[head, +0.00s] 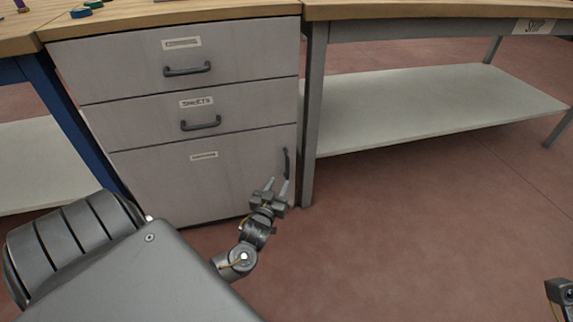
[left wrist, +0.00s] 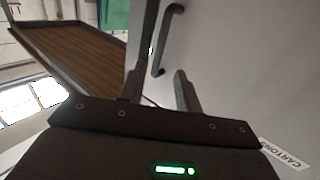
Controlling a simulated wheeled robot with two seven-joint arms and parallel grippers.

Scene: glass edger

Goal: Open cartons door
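The cartons door (head: 195,185) is the large grey bottom front of the cabinet, below two drawers, and it looks closed. Its label reads CARTONS in the left wrist view (left wrist: 284,153). A dark upright handle (head: 286,163) sits near the door's right edge; it also shows in the left wrist view (left wrist: 163,38). My left gripper (head: 277,184) is open, just below the handle in the head view. Its two fingers (left wrist: 158,80) are apart with nothing between them, and the handle lies beyond their tips. A small part of my right arm shows at the lower right; its fingers are not visible.
Two drawers with bar handles, the lower labelled SHEETS (head: 200,113), are above the door. A grey table leg (head: 312,120) stands close to the cabinet's right side. A pale low shelf (head: 430,105) is under the right table. The reddish floor (head: 400,220) in front is clear.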

